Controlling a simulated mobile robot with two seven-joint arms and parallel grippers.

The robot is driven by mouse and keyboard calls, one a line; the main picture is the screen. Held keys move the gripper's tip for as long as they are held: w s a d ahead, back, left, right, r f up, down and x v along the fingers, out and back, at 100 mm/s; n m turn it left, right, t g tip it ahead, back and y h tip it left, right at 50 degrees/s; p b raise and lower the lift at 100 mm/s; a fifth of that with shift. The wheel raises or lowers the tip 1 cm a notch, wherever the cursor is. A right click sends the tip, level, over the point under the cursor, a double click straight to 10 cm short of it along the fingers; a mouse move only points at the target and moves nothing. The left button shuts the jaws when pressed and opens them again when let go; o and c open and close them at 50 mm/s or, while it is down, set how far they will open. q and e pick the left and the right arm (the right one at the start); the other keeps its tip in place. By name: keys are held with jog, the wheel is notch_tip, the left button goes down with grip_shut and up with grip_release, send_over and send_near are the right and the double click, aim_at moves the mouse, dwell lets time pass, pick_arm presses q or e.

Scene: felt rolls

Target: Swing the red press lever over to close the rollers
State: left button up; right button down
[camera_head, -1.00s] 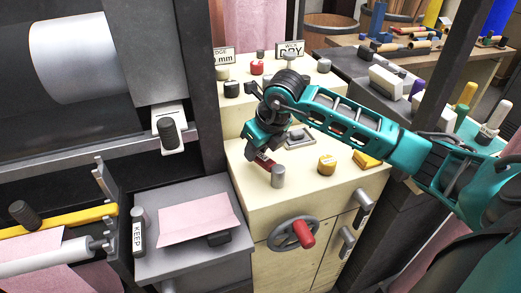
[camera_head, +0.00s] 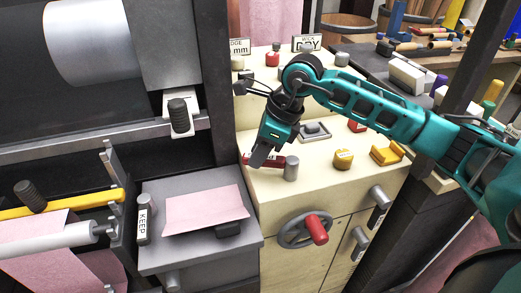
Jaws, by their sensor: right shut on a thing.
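The red press lever (camera_head: 275,161) lies on the cream cabinet top, beside its grey upright post (camera_head: 291,168). Its red arm points left from the post, toward the cabinet's left edge. My right gripper (camera_head: 261,156) reaches down from above and is shut on the lever near its outer end. The fingers hide part of the lever. The rollers that the lever works cannot be made out for certain. My left gripper is not in view.
A yellow round knob (camera_head: 343,160) and a yellow block (camera_head: 386,153) sit to the right on the cabinet top. A red-handled wheel (camera_head: 306,229) is on the cabinet front. A pink sheet (camera_head: 206,209) lies on the grey box at left.

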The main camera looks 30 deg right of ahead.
aim_at(283, 159)
jog(key=shift+a, duration=0.1)
dwell(0.4)
jog(key=c, duration=0.9)
grip_release()
jog(key=shift+s, duration=0.1)
jog(key=v, duration=1.3)
jog(key=shift+p, duration=0.35)
